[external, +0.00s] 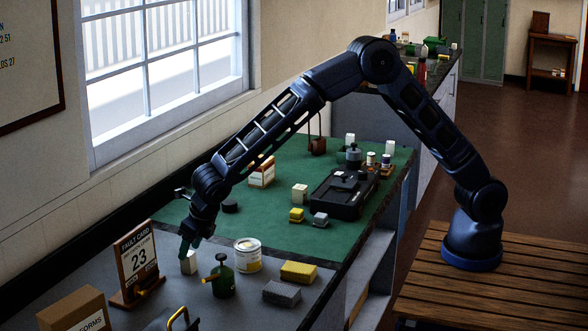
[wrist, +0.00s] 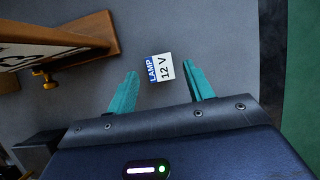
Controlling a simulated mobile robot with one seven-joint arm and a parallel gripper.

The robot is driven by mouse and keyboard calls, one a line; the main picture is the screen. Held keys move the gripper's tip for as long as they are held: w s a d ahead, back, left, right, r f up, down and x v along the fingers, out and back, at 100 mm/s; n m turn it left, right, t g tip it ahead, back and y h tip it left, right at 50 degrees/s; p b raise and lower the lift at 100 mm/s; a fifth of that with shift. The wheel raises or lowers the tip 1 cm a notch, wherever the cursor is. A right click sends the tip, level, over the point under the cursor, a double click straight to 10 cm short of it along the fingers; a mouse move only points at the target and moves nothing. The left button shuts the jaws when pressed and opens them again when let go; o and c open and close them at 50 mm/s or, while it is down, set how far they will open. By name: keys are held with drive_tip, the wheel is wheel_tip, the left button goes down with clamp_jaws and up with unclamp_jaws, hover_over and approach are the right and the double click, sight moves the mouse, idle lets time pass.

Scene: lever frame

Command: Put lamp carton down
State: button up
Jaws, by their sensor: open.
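The lamp carton (wrist: 161,67) is a small white box with a blue band, marked "LAMP 12 V". It stands on the grey worktop, and it also shows in the external view (external: 189,263) just below my gripper (external: 190,245). In the wrist view my gripper (wrist: 161,73) is open, with its teal fingers spread to either side of the carton. There are gaps between both fingers and the carton. The carton's underside is hidden.
The wooden fault card stand (external: 137,263) is close on the left. A green oil can (external: 222,278), a white tin (external: 248,256), a yellow sponge (external: 298,272) and a grey block (external: 282,293) stand to the right. A green mat (external: 255,222) lies behind.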

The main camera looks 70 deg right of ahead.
drive_tip(key=v, duration=0.7)
drive_tip(key=s+d+r+m, duration=0.4)
drive_tip(key=d+r+m, duration=0.55)
drive_tip(key=d, duration=0.65)
drive_tip(key=s+d+r+m, duration=0.4)
drive_tip(key=s+d+r, duration=0.1)
drive_tip(key=d, duration=0.3)
drive_tip(key=s+d+r+m, duration=0.4)
drive_tip(key=s+d+r, duration=0.15)
drive_tip(key=d, duration=0.25)
drive_tip(key=s+d+f+m, duration=0.1)
drive_tip(key=s+d+m, duration=0.4)
drive_tip(key=s, duration=0.4)
drive_tip(key=s+d+m, duration=0.5)
drive_tip(key=s+m, duration=0.2)
drive_tip(key=s, duration=0.2)
drive_tip(key=s+d+f+m, duration=0.1)
drive_tip(key=s+d+m, duration=0.5)
drive_tip(key=s, duration=0.4)
drive_tip(key=shift+f, duration=0.3)
drive_tip(key=shift+o, duration=0.5)
drive_tip(key=shift+m, duration=0.25)
